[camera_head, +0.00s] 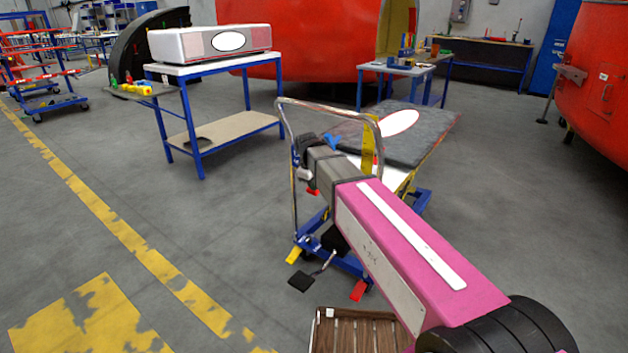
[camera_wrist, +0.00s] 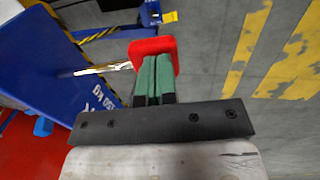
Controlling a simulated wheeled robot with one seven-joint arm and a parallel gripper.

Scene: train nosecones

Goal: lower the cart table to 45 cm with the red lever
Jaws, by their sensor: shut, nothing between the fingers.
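The cart table (camera_head: 425,140) stands ahead of me with a dark padded top bearing a white oval, a bent metal push handle (camera_head: 330,108) and a blue wheeled base. Its red lever (camera_wrist: 152,46) is a red pad on a thin metal rod in the wrist view; a red end (camera_head: 312,191) shows just below my wrist in the head view. My gripper (camera_wrist: 155,66) is shut and empty, its green fingers overlapping the red pad. Whether they touch it, I cannot tell. My arm hides the fingers in the head view.
A black foot pedal (camera_head: 302,281) and a red one (camera_head: 358,291) are low at the cart's near end. A wooden slatted crate (camera_head: 345,330) lies in front. A blue-framed table (camera_head: 215,65) stands left. The floor between is clear.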

